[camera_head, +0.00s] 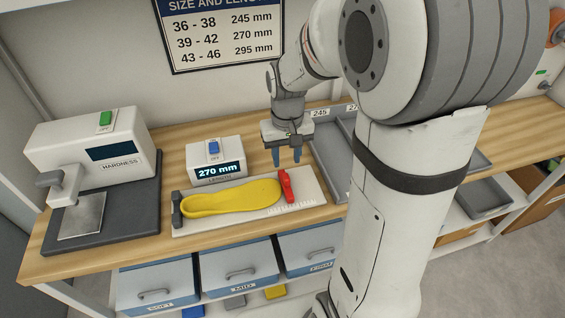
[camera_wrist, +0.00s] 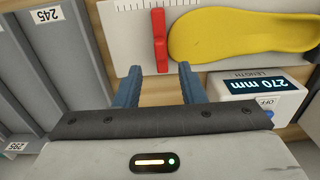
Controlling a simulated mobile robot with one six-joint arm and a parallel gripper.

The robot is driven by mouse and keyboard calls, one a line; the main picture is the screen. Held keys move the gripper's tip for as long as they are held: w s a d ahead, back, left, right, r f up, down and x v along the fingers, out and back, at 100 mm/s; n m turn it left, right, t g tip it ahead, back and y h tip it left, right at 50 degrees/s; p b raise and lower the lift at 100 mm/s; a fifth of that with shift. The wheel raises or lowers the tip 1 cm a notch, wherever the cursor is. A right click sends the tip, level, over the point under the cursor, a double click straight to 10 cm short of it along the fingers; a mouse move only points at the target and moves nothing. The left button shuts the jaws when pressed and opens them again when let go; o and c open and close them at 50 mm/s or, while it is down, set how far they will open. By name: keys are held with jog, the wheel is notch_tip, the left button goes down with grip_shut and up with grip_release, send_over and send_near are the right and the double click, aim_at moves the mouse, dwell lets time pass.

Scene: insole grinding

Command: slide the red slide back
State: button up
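The red slide (camera_head: 286,186) stands on the white length gauge board (camera_head: 312,192), against or very near the right end of a yellow insole (camera_head: 232,197). The insole lies flat, its other end by the dark stop (camera_head: 177,210). In the wrist view, the red slide (camera_wrist: 159,40) is ahead of my gripper (camera_wrist: 160,72), roughly in line with the gap between the blue fingers. My gripper (camera_head: 286,160) is open and empty, with fingers pointing down, behind and above the slide. The length display (camera_head: 221,170) reads 270 mm.
A hardness tester (camera_head: 100,147) stands at the left. Grey trays (camera_head: 330,160) marked with sizes lie to the right of the gauge. Blue drawers (camera_head: 240,268) are below the table edge. A size chart (camera_head: 222,32) hangs on the wall.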

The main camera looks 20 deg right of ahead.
aim_at(286, 176)
notch_tip(286, 176, down, 7)
jog(key=shift+r, duration=0.1)
jog(key=shift+c, duration=0.4)
grip_shut()
dwell(0.4)
